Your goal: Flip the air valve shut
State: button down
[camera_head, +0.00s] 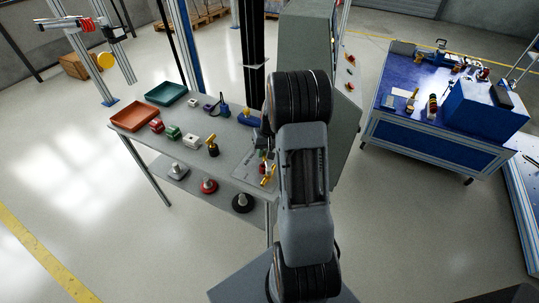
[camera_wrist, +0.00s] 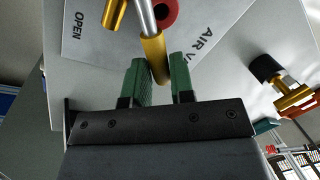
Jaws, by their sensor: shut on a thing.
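The air valve's lever has a silver rod (camera_wrist: 145,15) ending in a gold handle (camera_wrist: 153,48) in the wrist view. My gripper (camera_wrist: 157,70) has green finger pads and is shut on this gold handle near its end. A red round part (camera_wrist: 165,12) sits beside the rod. The grey plate (camera_wrist: 100,42) behind carries the word OPEN on the left and partly hidden lettering starting "AIR V" on the right. In the head view, the valve's yellow parts (camera_head: 268,181) show at the bench's right end, beside my arm, which hides most of my gripper.
The grey bench (camera_head: 190,110) holds an orange tray (camera_head: 135,116), a green tray (camera_head: 166,93) and several small parts. A gold fitting with a black knob (camera_wrist: 265,68) shows at right in the wrist view. A blue workbench (camera_head: 415,134) stands at right, with open floor between.

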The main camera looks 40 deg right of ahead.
jog(key=a+n, duration=0.1)
jog(key=a+n+b, duration=0.1)
jog(key=shift+w+f+n+g, duration=0.1)
jog(key=shift+w+n+g, duration=0.2)
jog(key=shift+n, duration=0.1)
jog(key=a+n+b, duration=0.1)
jog(key=n, duration=0.1)
jog(key=shift+a+n, duration=0.3)
jog(key=shift+a, duration=0.1)
jog(key=shift+s+a+n+g+b, duration=0.25)
jog(key=shift+a+n, duration=0.4)
jog(key=shift+n, duration=0.45)
jog(key=shift+s+a+n+g+b, duration=0.1)
jog(key=shift+s+a+n+g, duration=0.2)
jog(key=shift+a+n, duration=0.6)
jog(key=shift+w+d, duration=0.1)
jog(key=shift+d, duration=0.1)
jog(key=c, duration=1)
grip_release()
jog(key=shift+o, duration=0.2)
notch_tip(320, 180, up, 14)
jog(key=w+d, duration=0.1)
jog(key=d, duration=0.1)
jog(key=shift+d, duration=0.2)
jog(key=shift+w+f, duration=0.1)
